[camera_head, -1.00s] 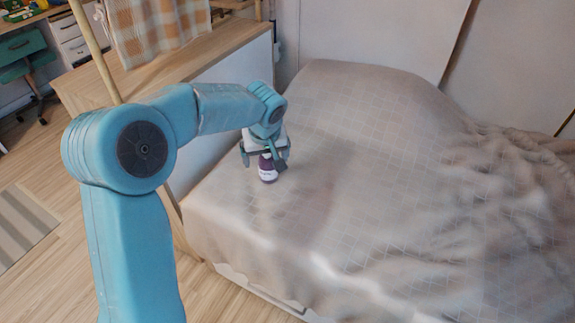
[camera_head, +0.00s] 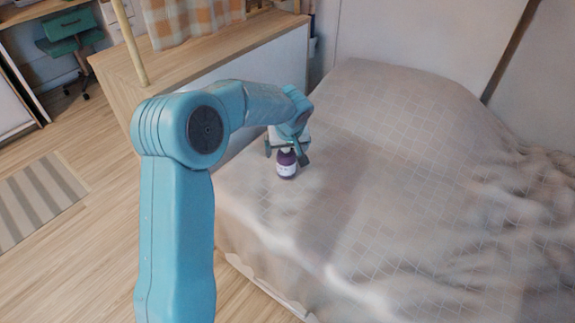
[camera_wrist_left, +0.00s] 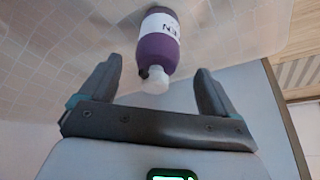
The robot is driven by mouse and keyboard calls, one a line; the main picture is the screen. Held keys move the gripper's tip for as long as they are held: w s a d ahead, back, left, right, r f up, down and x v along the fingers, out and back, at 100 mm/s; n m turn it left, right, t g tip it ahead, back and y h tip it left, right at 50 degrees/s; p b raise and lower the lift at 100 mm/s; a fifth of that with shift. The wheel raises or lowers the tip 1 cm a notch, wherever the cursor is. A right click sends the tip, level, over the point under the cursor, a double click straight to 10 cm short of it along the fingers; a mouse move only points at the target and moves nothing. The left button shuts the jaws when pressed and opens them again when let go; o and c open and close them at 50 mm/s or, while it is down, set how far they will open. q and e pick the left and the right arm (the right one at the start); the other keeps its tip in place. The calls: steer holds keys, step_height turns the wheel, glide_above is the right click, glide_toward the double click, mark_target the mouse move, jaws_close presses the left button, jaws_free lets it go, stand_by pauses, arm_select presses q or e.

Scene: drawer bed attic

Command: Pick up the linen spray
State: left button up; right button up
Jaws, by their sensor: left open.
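The linen spray is a purple bottle (camera_head: 287,168) with a white label and a white top. It stands on the bed near its left edge. My left gripper (camera_head: 287,158) is above and around the top of the bottle in the head view, its two fingers apart. In the left wrist view the bottle (camera_wrist_left: 158,45) lies ahead of and between the two open fingers (camera_wrist_left: 155,88), with its white top toward the palm. Neither finger visibly touches it. My right gripper is not in view.
The bed (camera_head: 400,140) has a rumpled beige cover and fills the right side. A wooden cabinet (camera_head: 200,50) stands along its left side. A striped rug (camera_head: 38,200) lies on the wooden floor at left. The cover around the bottle is clear.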

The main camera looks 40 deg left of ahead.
mark_target(287, 154)
arm_select(q)
steer(key=b+x, duration=0.1)
steer(key=x, duration=0.4)
steer(key=shift+w+f, duration=0.1)
steer(key=shift+f, duration=0.25)
steer(key=shift+d+r, duration=0.1)
steer(key=c, duration=1.2)
